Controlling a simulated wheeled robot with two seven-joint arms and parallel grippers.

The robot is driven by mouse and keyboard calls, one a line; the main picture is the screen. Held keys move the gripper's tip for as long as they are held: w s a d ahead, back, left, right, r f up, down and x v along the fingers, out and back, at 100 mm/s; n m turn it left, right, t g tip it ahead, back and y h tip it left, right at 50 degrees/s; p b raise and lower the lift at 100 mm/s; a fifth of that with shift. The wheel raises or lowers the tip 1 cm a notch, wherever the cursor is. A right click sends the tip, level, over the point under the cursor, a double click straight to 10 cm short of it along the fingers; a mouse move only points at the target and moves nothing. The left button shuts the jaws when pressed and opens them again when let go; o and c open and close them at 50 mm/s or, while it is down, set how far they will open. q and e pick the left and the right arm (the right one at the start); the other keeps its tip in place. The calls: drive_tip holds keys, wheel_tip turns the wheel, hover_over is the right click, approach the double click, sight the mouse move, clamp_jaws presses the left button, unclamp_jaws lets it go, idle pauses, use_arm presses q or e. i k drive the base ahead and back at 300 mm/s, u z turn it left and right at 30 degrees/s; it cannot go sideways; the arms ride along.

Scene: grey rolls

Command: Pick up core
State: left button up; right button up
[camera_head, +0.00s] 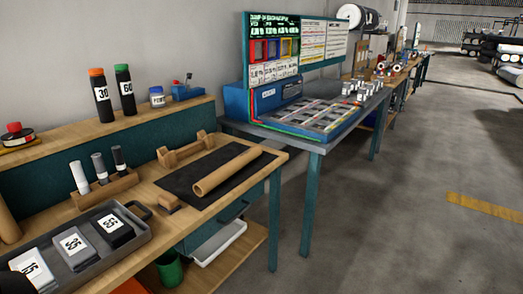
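A brown cardboard core (228,169) lies on its side, slantwise, on a black mat (185,181) on the wooden workbench (143,190). Its open end faces the near left. Another brown cylinder (8,224) is partly cut off at the left edge. Neither of my grippers can be made out in the head view.
A wooden cradle (186,149) stands behind the core, and a small wooden block (168,202) lies near its open end. A grey tray (150,233) holds labelled packs at the lower left. A rack (105,190) holds small rolls. Open floor (400,210) lies right.

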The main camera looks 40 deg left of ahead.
sight(204, 186)
drive_tip(key=i, duration=2.6)
drive_tip(key=u, duration=3.5)
